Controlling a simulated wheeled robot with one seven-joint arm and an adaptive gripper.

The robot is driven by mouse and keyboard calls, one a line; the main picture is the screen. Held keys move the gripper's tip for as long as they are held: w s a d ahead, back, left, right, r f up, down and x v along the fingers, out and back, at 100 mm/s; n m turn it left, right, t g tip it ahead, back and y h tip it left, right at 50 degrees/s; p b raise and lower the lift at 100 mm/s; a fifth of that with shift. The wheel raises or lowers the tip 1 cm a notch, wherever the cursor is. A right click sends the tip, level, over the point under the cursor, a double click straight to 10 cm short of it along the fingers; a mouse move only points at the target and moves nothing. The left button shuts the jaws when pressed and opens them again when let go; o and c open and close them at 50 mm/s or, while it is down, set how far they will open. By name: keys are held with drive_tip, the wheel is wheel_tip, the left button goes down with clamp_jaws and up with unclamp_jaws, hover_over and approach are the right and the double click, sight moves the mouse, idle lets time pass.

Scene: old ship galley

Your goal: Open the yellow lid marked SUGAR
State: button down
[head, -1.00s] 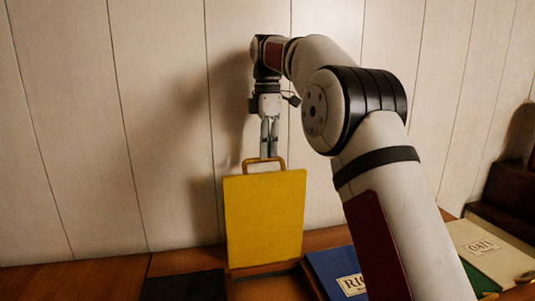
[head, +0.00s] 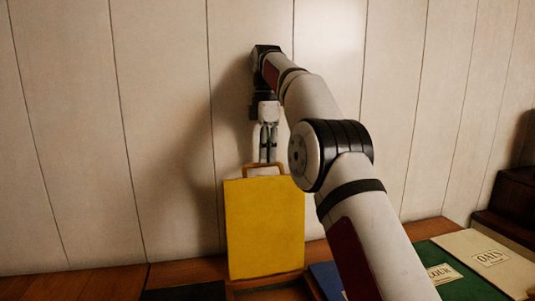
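The yellow lid (head: 264,229) stands upright at the back of the counter, its plain face towards me. No SUGAR marking shows on this face. A brown loop handle (head: 249,169) sticks up at its top edge. My gripper (head: 267,159) points down from above, with its fingers close together at the handle's top bar. It appears shut on the handle, though the contact is small in the picture. The wooden opening (head: 266,283) below the lid shows only a sliver of its edge.
A dark lid (head: 184,292) lies to the left. To the right are a blue lid (head: 327,280), partly behind my arm, a green lid (head: 452,275) and a cream OATS lid (head: 490,258). A plank wall (head: 165,130) stands close behind.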

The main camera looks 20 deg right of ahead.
wheel_tip(320, 180, down, 3)
drive_tip(key=shift+r+g, duration=0.1)
drive_tip(key=shift+g, duration=0.3)
drive_tip(key=c, duration=1.7)
unclamp_jaws()
drive_tip(key=shift+o, duration=0.2)
drive_tip(key=shift+w, duration=0.25)
drive_tip(key=shift+r, duration=0.15)
drive_tip(key=shift+s, duration=0.1)
